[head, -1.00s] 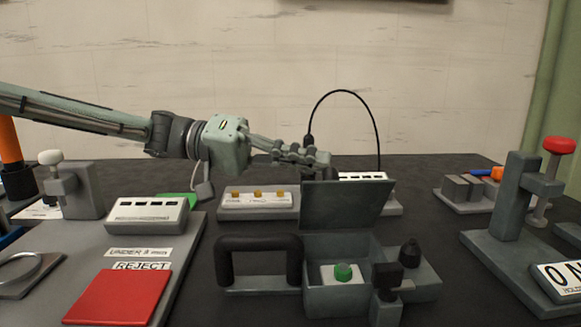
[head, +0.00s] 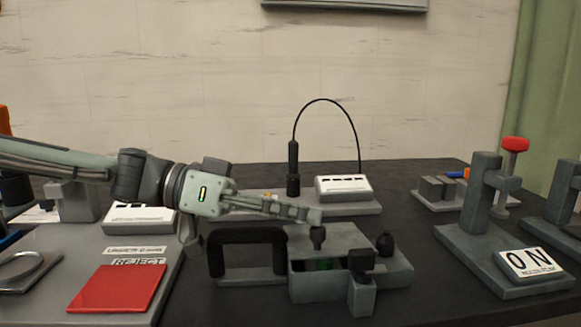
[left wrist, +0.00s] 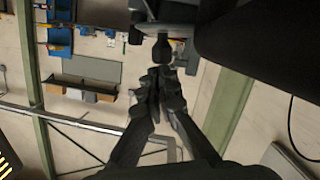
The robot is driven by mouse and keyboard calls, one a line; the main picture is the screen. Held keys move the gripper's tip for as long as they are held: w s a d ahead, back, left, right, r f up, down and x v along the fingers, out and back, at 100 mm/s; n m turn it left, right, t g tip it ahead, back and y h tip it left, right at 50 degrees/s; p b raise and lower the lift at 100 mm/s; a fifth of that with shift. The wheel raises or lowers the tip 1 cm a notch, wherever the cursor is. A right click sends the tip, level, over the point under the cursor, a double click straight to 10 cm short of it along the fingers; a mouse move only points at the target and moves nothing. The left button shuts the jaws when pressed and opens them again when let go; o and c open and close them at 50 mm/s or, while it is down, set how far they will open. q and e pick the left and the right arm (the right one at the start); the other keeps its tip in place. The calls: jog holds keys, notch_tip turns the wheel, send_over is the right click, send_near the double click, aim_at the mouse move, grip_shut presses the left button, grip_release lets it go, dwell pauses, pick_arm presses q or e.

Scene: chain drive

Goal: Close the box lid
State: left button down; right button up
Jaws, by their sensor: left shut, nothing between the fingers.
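The grey box (head: 310,289) stands on the dark table in the head view. Its grey lid (head: 345,240) is folded most of the way down, with a dark gap at the front. A bit of the green button (head: 325,264) shows through that gap. My left gripper (head: 312,215) is shut and empty, its fingertips over the lid's left part, just above a small black knob (head: 317,236). I cannot tell whether they touch. In the left wrist view the shut fingers (left wrist: 165,82) point towards a dark knob (left wrist: 162,48). My right gripper is out of view.
A black handle (head: 247,237) stands left of the box. A grey block with a black top (head: 362,285) stands at its front and a black knob (head: 385,243) at its right. A lamp-like black stalk (head: 293,168) rises behind. A red pad (head: 118,288) lies front left.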

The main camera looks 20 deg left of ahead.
pick_arm(q)
jog(key=shift+s+d+f, duration=0.1)
jog(key=shift+s+f, duration=0.05)
jog(key=shift+f, duration=0.2)
jog(key=shift+s+d+f+m+t+b, duration=0.15)
jog(key=shift+f+m+t+b, duration=0.1)
jog(key=shift+m, duration=0.3)
jog(key=shift+s+f+m+t+b, duration=0.1)
jog(key=shift+s+f+m+t, duration=0.1)
jog(key=shift+m, duration=0.35)
jog(key=shift+y, duration=0.3)
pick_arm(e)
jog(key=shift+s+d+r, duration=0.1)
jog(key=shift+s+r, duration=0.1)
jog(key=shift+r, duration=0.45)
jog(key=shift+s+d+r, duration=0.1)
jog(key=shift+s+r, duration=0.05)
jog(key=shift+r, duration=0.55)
